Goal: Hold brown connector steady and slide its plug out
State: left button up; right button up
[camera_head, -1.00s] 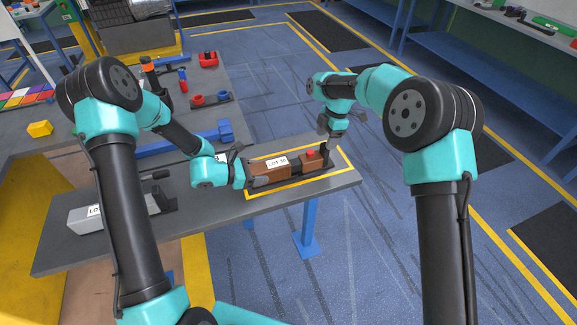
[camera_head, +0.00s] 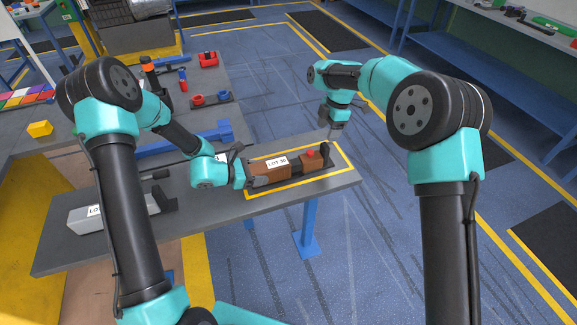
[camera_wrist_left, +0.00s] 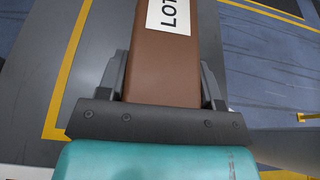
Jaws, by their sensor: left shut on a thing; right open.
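The brown connector (camera_head: 268,171) lies inside the yellow outline on the grey bench, with a white "LOT" label on top. Its brown plug (camera_head: 311,162), with a red piece on top, is at its right, and a dark section shows between them. My left gripper (camera_head: 251,174) is shut on the left end of the connector. In the left wrist view the fingers (camera_wrist_left: 163,78) lie along both sides of the brown body (camera_wrist_left: 163,60). My right gripper (camera_head: 332,138) is open and empty, above and beyond the plug's right end. Its fingertips are small and partly unclear.
A grey connector (camera_head: 100,212) with a label lies at the bench's left. A blue fixture (camera_head: 190,138) stands behind, with red and blue parts (camera_head: 210,99) further back. The bench's right edge (camera_head: 357,178) is close to the plug; open floor lies beyond.

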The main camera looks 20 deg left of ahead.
pick_arm(q)
jog(key=o, duration=1.2)
jog(key=shift+o, duration=0.2)
jog(key=shift+a, duration=0.1)
jog(key=v, duration=1.2)
pick_arm(e)
jog(key=shift+a+f, duration=0.1)
